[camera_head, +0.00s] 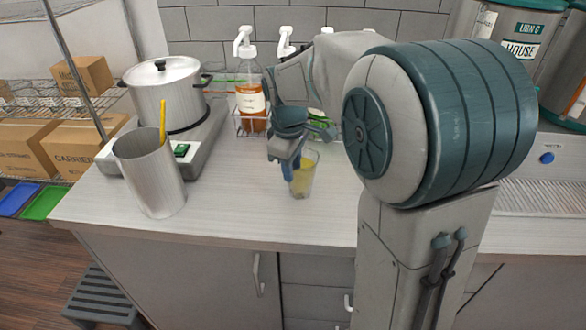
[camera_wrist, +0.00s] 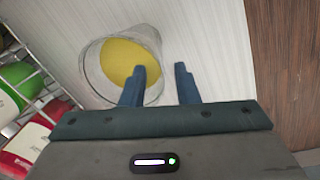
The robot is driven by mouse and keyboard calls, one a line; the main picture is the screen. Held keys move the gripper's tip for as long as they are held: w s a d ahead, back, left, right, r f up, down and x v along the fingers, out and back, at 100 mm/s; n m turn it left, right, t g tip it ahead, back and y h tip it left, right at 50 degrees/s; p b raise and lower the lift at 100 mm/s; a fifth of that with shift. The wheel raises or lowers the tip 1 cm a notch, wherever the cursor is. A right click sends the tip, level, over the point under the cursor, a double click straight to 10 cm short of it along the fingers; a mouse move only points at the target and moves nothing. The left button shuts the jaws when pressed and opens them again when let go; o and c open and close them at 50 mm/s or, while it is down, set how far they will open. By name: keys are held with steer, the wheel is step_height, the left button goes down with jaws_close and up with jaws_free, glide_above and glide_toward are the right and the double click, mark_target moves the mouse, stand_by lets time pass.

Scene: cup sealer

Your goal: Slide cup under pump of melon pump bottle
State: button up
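A clear cup (camera_head: 304,178) with yellow contents stands on the counter in front of the wire bottle rack. In the wrist view the cup (camera_wrist: 122,52) is left of centre. My gripper (camera_head: 291,172) is at the cup's left side in the head view. In the wrist view its fingers (camera_wrist: 161,78) are apart; the left one overlaps the cup, and the right one is clear of it. I cannot tell whether the left finger is inside the cup or in front. A green-labelled bottle (camera_head: 315,122) is mostly hidden behind my arm; I cannot read whether it is melon.
A pump bottle with orange contents (camera_head: 250,95) stands in the wire rack (camera_head: 237,122). Red (camera_wrist: 22,146) and green (camera_wrist: 18,90) labels show at the wrist view's left. A metal canister (camera_head: 150,178) and a pot (camera_head: 166,90) stand left. The counter between canister and cup is clear.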

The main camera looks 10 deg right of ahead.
steer(key=shift+w+f, duration=0.1)
steer(key=shift+f, duration=0.7)
jaws_close()
